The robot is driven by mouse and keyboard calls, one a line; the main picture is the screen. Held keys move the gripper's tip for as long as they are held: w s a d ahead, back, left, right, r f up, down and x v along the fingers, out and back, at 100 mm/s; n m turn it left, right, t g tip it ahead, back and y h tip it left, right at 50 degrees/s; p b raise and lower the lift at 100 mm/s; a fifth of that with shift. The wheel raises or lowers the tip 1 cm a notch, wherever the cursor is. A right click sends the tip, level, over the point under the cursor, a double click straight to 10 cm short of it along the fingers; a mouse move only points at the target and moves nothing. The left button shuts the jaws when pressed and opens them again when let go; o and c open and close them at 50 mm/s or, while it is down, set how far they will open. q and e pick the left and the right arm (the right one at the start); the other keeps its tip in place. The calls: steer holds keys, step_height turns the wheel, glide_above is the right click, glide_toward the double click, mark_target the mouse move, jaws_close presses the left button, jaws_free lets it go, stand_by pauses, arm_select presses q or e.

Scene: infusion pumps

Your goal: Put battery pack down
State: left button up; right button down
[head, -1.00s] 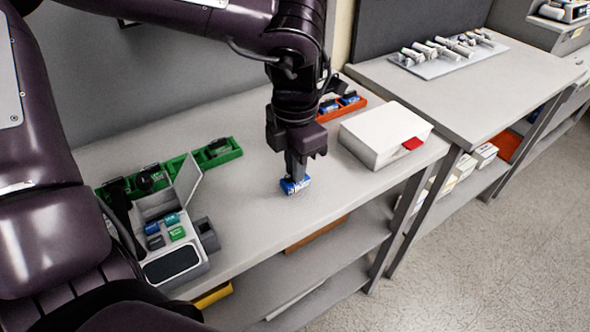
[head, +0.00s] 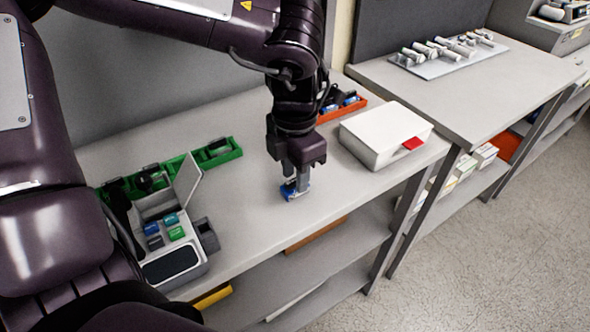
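A blue and white battery pack (head: 290,192) is at the middle of the near grey table, at or just above its surface. My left gripper (head: 295,184) points down over it, with its two fingers on either side of the pack, and looks shut on it. The fingers hide part of the pack, and I cannot tell whether it bears on the table. My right gripper is not in view.
A grey device (head: 173,262) with an open lid and coloured packs stands at left. Behind it is a green tray (head: 217,153). An orange tray (head: 343,109) and a white box (head: 384,134) stand at right. The tabletop (head: 252,222) around the pack is clear.

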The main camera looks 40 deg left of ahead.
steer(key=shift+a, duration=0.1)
